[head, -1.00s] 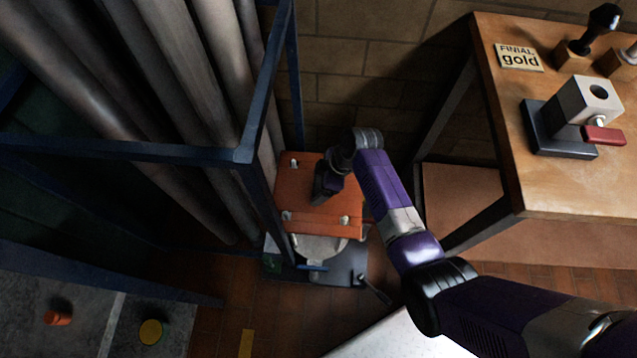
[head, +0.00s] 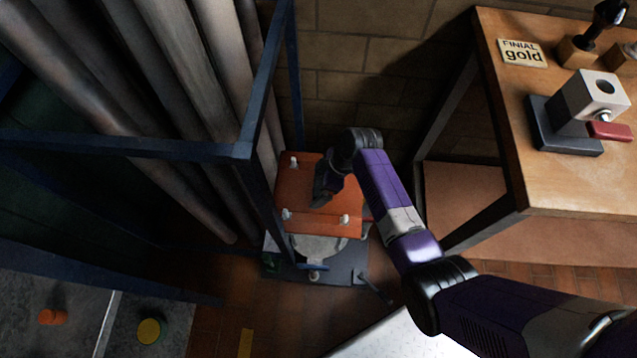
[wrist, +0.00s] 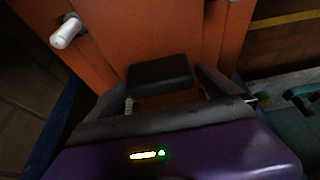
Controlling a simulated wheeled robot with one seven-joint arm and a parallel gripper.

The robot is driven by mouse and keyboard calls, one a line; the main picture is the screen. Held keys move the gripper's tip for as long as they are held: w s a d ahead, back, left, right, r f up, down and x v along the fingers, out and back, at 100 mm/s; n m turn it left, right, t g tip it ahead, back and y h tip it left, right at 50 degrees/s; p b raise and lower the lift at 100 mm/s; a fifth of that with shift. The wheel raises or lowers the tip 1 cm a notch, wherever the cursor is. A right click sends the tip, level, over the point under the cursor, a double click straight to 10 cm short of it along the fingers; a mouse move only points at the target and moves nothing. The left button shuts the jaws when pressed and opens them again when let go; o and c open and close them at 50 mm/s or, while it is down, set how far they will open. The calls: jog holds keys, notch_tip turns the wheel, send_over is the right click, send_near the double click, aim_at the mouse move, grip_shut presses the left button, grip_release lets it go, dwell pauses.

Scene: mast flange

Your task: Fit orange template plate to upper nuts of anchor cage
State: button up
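The orange template plate (head: 303,185) lies roughly level over the anchor cage, whose pale round body (head: 318,248) shows below its front edge. White stud ends stand up through the plate at the back left (head: 294,161), front left (head: 287,214) and front right (head: 344,219); any back-right one is hidden by my arm. The upper nuts under the plate are hidden. My gripper (head: 322,195) is down at the plate's middle. In the wrist view its fingers flank a dark block (wrist: 160,74) on the orange plate (wrist: 110,35), and appear closed on it. One white stud (wrist: 66,32) shows at upper left.
A blue frame (head: 245,150) with tall grey pipes (head: 180,90) stands close on the left. A wooden bench (head: 540,185) with a clamp block (head: 590,100) and a gold finial sign (head: 522,53) stands right. A brick wall is behind.

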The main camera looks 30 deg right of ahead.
jog(key=shift+r, duration=0.1)
jog(key=p+v, duration=0.1)
jog(key=v, duration=0.6)
jog(key=shift+r+p, duration=0.35)
jog(key=shift+p, duration=0.05)
jog(key=shift+d, duration=0.1)
